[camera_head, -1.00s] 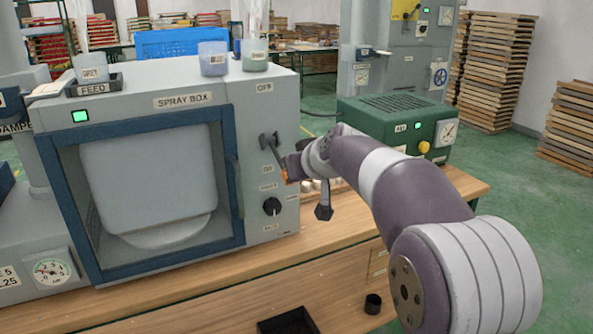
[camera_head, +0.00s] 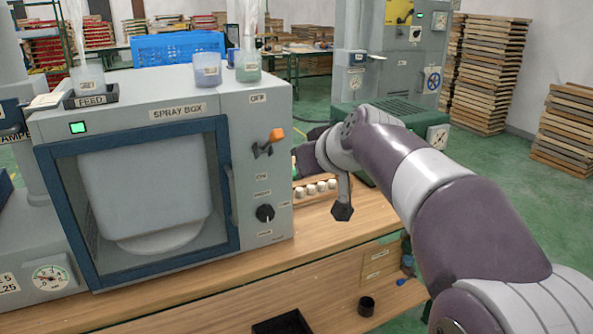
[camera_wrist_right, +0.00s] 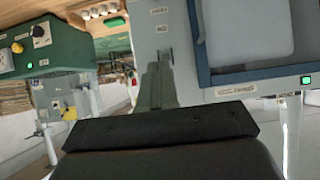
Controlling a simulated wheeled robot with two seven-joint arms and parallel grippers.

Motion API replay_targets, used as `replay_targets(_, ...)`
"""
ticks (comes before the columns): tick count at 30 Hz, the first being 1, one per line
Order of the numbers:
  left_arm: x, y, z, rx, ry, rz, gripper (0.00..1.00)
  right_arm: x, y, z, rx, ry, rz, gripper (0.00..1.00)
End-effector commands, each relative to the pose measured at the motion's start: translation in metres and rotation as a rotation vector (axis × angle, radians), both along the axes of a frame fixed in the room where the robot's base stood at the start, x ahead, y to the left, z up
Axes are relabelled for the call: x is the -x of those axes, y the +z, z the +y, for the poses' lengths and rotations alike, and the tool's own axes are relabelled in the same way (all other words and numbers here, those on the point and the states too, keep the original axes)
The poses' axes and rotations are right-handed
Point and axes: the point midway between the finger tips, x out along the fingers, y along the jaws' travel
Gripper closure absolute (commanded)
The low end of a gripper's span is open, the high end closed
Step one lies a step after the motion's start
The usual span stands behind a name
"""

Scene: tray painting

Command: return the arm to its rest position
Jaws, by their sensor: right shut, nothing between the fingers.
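My right arm comes in from the right in the head view. Its gripper (camera_head: 302,158) is beside the right side of the grey spray box (camera_head: 181,82), apart from the lever (camera_head: 265,148) with the orange tip. The lever's orange tip points up and right. In the right wrist view the gripper's fingers (camera_wrist_right: 158,72) are together and empty, with the spray box's front (camera_wrist_right: 178,42) behind them, seen upside down. My left gripper is not in view.
A row of small white pots (camera_head: 315,189) stands behind the gripper, and a green machine (camera_head: 405,112) lies behind my arm. A small dark cup (camera_head: 366,306) and a black tray (camera_head: 283,324) are low in front. The wooden bench (camera_head: 300,256) has bare space right of the box.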

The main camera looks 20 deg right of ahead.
Motion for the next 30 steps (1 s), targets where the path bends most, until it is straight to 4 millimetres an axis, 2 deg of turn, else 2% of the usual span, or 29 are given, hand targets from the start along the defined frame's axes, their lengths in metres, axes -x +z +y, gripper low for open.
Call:
replay_targets(6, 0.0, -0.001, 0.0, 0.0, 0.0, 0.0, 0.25, 0.016, 0.01, -0.001, 0.001, 0.0, -0.003, 1.0)
replay_targets(20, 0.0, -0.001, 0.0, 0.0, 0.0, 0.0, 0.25, 0.016, 0.011, -0.001, 0.001, 0.0, -0.004, 1.0)
replay_targets(23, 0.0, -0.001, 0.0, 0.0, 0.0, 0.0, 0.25, 0.015, 0.011, -0.005, -0.04, -0.046, -0.008, 1.0)
replay_targets(26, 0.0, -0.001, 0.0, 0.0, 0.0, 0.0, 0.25, 0.026, -0.048, -0.014, -0.089, -0.147, 0.11, 1.0)
replay_targets(27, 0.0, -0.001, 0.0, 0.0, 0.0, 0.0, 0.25, 0.034, -0.083, -0.012, -0.103, -0.177, 0.182, 1.0)
replay_targets(30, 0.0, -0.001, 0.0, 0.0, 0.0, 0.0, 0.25, 0.067, -0.166, 0.0, -0.106, -0.214, 0.367, 1.0)
